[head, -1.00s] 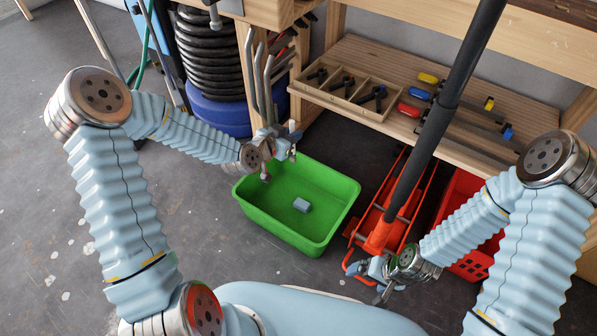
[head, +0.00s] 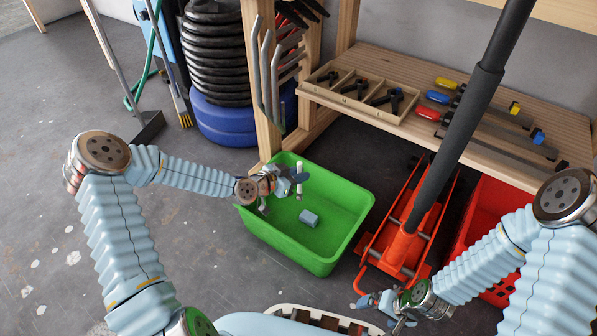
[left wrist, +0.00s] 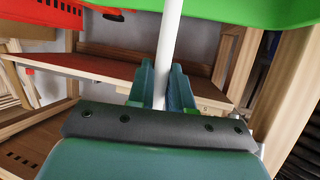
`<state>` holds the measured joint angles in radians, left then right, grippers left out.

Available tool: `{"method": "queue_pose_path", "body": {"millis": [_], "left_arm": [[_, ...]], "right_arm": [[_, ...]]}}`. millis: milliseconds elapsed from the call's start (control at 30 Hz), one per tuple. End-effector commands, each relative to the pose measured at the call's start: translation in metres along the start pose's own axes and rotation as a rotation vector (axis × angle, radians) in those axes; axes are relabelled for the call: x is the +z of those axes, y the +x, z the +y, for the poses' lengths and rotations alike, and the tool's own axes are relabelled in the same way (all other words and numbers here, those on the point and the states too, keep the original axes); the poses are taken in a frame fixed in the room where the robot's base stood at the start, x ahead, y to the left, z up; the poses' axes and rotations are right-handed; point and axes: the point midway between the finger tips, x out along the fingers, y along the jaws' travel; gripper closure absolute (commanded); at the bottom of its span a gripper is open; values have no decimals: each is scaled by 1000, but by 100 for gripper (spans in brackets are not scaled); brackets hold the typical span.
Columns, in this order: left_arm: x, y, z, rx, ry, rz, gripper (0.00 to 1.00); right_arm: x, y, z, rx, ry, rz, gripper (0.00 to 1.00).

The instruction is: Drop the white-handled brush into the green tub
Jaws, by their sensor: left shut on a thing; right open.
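The green tub (head: 345,246) stands on the floor in the middle of the head view, with a small grey-blue block (head: 309,218) in it. My left gripper (head: 297,178) is shut on the white handle of the brush (head: 299,168), over the back part of the tub. The handle stands about upright. In the left wrist view the white handle (left wrist: 171,40) runs between the fingers of my left gripper (left wrist: 164,86), and the tub (left wrist: 235,8) shows along the top edge. I cannot make out the brush head. My right gripper (head: 376,301) is open and empty, low, right of the tub.
A red floor jack (head: 405,240) with a long dark handle stands right of the tub, beside a red crate (head: 490,210). A low wooden shelf (head: 420,125) with tools is behind. Black rings on a blue base (head: 222,118) stand back left.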

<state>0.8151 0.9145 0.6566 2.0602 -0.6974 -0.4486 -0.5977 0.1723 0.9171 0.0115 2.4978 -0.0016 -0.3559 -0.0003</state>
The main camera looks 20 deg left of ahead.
Motion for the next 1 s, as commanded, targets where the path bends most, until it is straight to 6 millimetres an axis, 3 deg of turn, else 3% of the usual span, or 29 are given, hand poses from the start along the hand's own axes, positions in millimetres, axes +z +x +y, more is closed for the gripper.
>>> {"method": "queue_pose_path", "body": {"millis": [300,333,500,833,1000], "left_arm": [[5,2,0,-1,1,0,100],[5,2,0,-1,1,0,77],[5,2,0,-1,1,0,51],[5,-1,0,-1,0,0,50],[4,-25,-1,-4,-1,-2,50]], "right_arm": [[0,3,1,0,0,1,3],[0,3,1,0,0,1,3],[0,3,1,0,0,1,3],[0,2,1,0,0,1,3],[0,-4,-2,0,0,0,3]]}}
